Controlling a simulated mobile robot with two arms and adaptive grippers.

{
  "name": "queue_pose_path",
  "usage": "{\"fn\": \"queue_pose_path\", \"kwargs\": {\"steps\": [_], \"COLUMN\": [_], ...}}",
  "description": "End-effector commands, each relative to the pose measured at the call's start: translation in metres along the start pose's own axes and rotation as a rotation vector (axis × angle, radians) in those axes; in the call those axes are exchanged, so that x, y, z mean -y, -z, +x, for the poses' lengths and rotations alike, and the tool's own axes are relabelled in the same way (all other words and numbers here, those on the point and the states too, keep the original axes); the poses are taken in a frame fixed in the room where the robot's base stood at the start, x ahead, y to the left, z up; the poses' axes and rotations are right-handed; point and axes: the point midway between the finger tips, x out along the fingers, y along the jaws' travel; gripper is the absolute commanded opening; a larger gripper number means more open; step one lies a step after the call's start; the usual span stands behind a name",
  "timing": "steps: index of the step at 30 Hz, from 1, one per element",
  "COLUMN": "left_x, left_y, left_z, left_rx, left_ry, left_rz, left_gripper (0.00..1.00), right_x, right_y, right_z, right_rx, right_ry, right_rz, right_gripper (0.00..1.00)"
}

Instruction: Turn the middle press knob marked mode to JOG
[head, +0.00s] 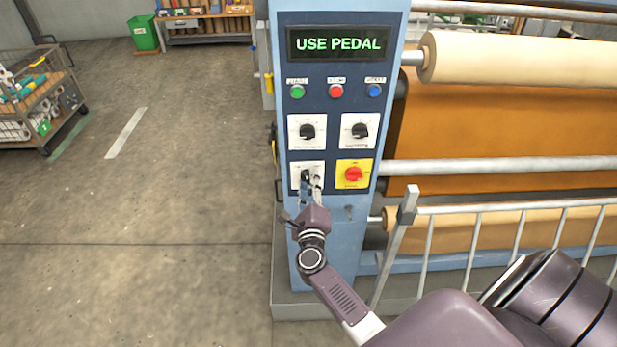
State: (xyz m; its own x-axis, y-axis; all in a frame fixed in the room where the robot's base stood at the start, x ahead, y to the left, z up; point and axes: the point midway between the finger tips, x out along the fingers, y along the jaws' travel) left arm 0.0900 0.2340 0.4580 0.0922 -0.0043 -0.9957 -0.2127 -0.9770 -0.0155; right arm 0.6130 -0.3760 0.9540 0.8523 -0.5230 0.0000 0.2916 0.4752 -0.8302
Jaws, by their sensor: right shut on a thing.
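The blue press panel (333,222) carries several knobs. Two black knobs sit on white plates in the upper row, one at left (307,131) and one at right (360,131). Below the left one, a black lower-left knob (305,175) sits on a white plate, and my right gripper (311,186) is shut on it, hiding part of it. Beside it is a red knob (353,174) on a yellow plate. The knob labels are too small to read, so I cannot tell which is marked mode. My left gripper is not in view.
The display (338,44) reads USE PEDAL. Green (297,92), red (336,92) and blue (374,91) buttons sit above the knobs. Rollers and a metal guard rail (480,209) stand right of the panel. The floor at left is open, with a cart (45,95) farther off.

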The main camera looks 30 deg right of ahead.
Motion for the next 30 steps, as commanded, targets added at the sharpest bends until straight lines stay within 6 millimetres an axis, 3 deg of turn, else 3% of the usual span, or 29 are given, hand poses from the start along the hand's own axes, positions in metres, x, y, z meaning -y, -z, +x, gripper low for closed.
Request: {"fn": "queue_pose_path", "kwargs": {"steps": [15,30], "left_x": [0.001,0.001], "left_y": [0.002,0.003], "left_z": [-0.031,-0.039], "left_rx": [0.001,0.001], "left_ry": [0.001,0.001], "left_rz": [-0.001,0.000], "left_gripper": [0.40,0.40], "right_x": [0.000,-0.001], "right_y": [-0.001,0.000], "right_z": [-0.001,-0.001], "right_rx": [0.001,0.002], "right_ry": [-0.005,-0.004], "right_rz": [-0.435,-0.603], "right_gripper": [0.05,0.05]}}
